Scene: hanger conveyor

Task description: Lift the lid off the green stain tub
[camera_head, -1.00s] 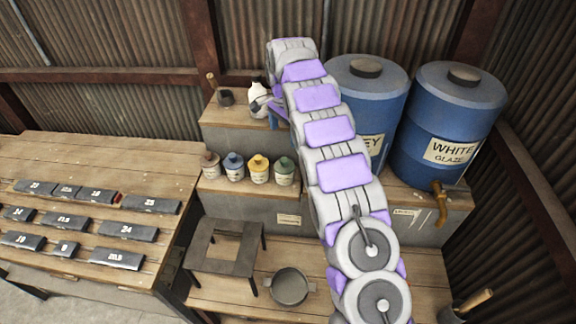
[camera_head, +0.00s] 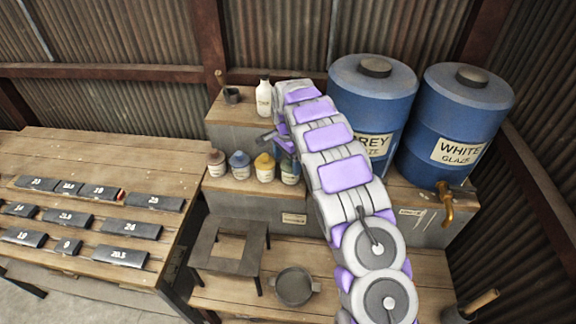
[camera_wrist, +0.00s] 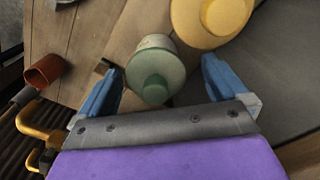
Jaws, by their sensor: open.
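The green stain tub (camera_head: 290,172) stands at the right end of a row of tubs on the middle step, its top partly hidden by my gripper (camera_head: 277,139). In the wrist view its green lid with a round knob (camera_wrist: 154,87) is on the tub. My gripper (camera_wrist: 160,66) is open above it, with one blue finger on each side. The lid lies between the fingers, nearer the left one, and I see a gap on the right. Nothing is held.
The yellow tub (camera_head: 264,167) stands close to the green one; it also shows in the wrist view (camera_wrist: 226,14). Blue (camera_head: 239,165) and brown (camera_head: 216,162) tubs are further left. A white bottle (camera_head: 264,98) stands on the upper step. Large blue barrels (camera_head: 468,120) stand right.

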